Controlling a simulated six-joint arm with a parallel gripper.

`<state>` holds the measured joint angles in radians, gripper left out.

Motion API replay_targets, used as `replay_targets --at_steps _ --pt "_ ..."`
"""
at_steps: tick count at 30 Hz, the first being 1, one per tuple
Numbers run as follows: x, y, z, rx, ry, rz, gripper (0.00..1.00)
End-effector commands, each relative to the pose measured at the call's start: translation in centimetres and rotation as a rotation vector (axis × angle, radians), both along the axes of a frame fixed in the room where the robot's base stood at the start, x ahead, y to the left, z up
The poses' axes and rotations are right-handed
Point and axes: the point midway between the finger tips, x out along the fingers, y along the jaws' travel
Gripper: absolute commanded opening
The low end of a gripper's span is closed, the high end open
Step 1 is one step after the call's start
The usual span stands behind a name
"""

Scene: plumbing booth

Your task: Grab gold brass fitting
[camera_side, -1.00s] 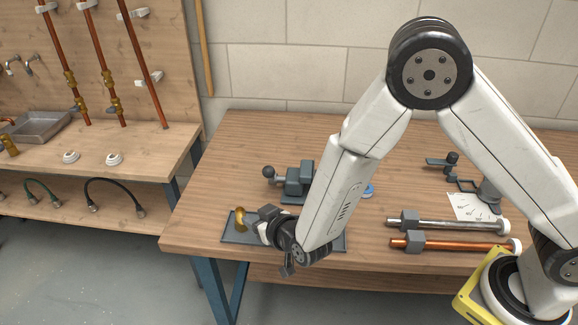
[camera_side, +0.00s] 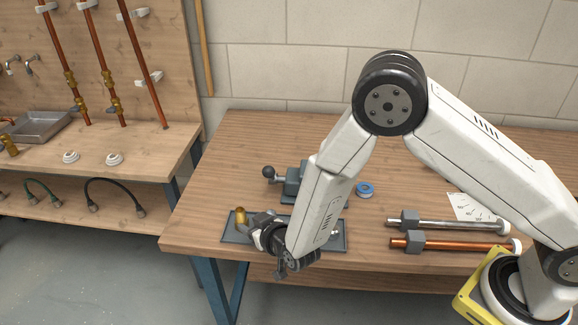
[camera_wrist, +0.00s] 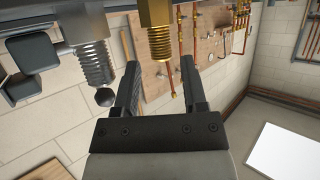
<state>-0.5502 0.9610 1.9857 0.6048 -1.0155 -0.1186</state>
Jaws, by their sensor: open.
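The gold brass fitting (camera_side: 240,215) stands at the left end of a dark grey tray (camera_side: 334,244) near the table's front left. In the side view, my gripper (camera_side: 256,222) is low beside it on the right, hiding part of it. In the wrist view, the fitting (camera_wrist: 157,40) shows a hex and a threaded end, in line with the gap between my two open jaws (camera_wrist: 160,64). The jaws are empty; I cannot tell whether either touches the fitting. A grey threaded fitting (camera_wrist: 95,62) is left of the jaws in the wrist view.
A grey vise (camera_side: 292,186) stands behind the tray, with a blue tape roll (camera_side: 365,190) to its right. A steel pipe (camera_side: 455,224) and a copper pipe (camera_side: 460,245) lie farther right. The table's back left is clear.

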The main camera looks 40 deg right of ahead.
Motion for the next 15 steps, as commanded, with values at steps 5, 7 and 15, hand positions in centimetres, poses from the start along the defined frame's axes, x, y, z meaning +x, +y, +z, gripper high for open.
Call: replay_targets --at_steps 5,7,15 --pt "0.2 0.0 -0.1 0.0 0.001 0.0 0.55" --pt "0.4 0.0 -0.2 -0.001 0.001 -0.001 0.55" --pt "2.7 -0.1 -1.2 -0.001 0.0 -0.002 0.55"
